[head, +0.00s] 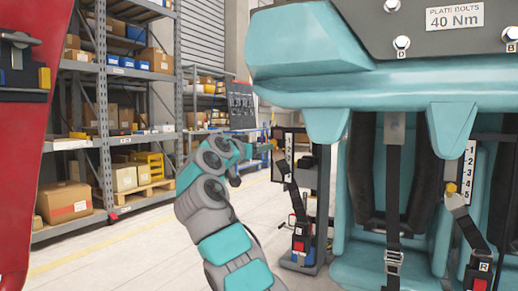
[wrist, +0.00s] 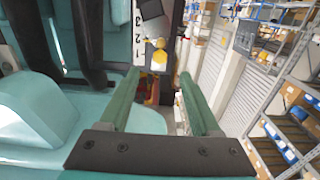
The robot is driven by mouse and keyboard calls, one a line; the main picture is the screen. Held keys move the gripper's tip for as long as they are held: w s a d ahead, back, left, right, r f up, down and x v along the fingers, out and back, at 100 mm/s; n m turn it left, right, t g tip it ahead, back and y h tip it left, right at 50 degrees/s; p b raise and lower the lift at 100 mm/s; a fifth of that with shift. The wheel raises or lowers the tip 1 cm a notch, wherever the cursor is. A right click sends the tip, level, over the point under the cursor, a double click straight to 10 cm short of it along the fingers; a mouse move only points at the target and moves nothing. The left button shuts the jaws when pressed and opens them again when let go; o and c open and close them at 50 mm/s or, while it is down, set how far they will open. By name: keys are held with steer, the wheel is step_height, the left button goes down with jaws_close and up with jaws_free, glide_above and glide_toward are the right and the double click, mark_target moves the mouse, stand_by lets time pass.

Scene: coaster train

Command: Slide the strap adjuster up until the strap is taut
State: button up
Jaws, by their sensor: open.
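A black strap hangs down the middle of the teal seat in the head view, with a metal slide adjuster (head: 393,262) low on it. Another strap on the right runs from a grey fitting (head: 455,201) beside a numbered scale (head: 468,168) to a buckle marked B (head: 481,270). A left strap runs down beside a post to a red-buttoned buckle (head: 300,238). My gripper (head: 268,147) is near the top of that left post. In the wrist view my gripper (wrist: 160,74) is open, with a yellow knob (wrist: 158,56) just beyond its fingertips, beside a numbered scale (wrist: 138,36).
The teal seat shell (head: 375,85) overhangs on the right, with a bolted dark plate (head: 435,35) above it. A red panel (head: 25,140) stands at the left edge. Shelves with boxes (head: 125,175) stand behind. Open floor (head: 150,250) lies left of my arm.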

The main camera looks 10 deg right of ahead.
steer(key=s+d+f+n+g+p, duration=0.1)
steer(key=s+d+f+n+g, duration=0.15)
steer(key=d, duration=0.25)
steer(key=s+d+f+n+g+p, duration=0.1)
steer(key=s+d+f+g, duration=0.15)
steer(key=s+d, duration=0.2)
steer(key=s+d+f+g+y+p, duration=0.1)
steer(key=s+d+f+g, duration=0.1)
steer(key=s+d+f, duration=0.35)
steer(key=s+d+f+g+y+p, duration=0.1)
steer(key=s+d+f+g, duration=0.15)
steer(key=s, duration=0.55)
steer(key=s+a+f+n+g+y, duration=0.1)
steer(key=s+a+f+g+y, duration=0.1)
steer(key=s+f, duration=0.6)
steer(key=s+a+f+n+g+y+p, duration=0.1)
steer(key=s+a+f, duration=0.4)
steer(key=s, duration=1.4)
steer(key=s+a+f+n+g+y+p, duration=0.1)
steer(key=s+a+f+g+y, duration=0.3)
steer(key=s+f, duration=0.6)
steer(key=s+y, duration=0.1)
steer(key=s, duration=0.3)
steer(key=shift+a+f+n+y, duration=0.3)
steer(key=shift+a+f+n, duration=0.05)
steer(key=shift+f, duration=0.05)
steer(key=shift+w+d, duration=0.1)
